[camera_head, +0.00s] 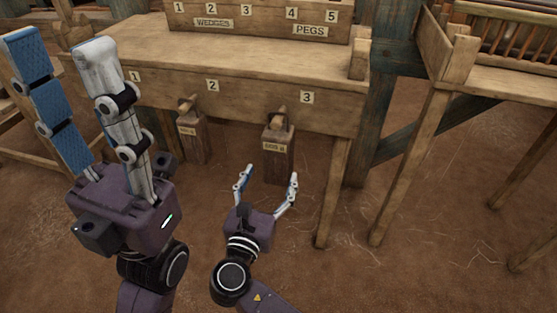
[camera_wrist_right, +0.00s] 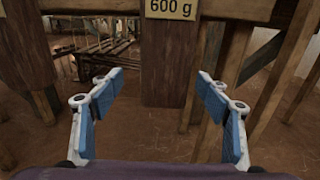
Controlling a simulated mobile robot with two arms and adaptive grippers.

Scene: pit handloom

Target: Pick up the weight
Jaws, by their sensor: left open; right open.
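A wooden block weight (camera_head: 278,160) with a "600 g" label hangs at the front of the bench, just left of number 3. It fills the upper middle of the right wrist view (camera_wrist_right: 168,75), its top cut off. My left gripper (camera_head: 60,48) is open and empty, raised at the left.
The wooden bench (camera_head: 235,88) has numbers 1 to 3 on its front edge. A rack (camera_head: 265,18) labelled wedges and pegs stands on it. A bench leg (camera_head: 332,190) is right of the weight. Another wooden frame (camera_head: 455,75) stands at right. The floor in front is clear.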

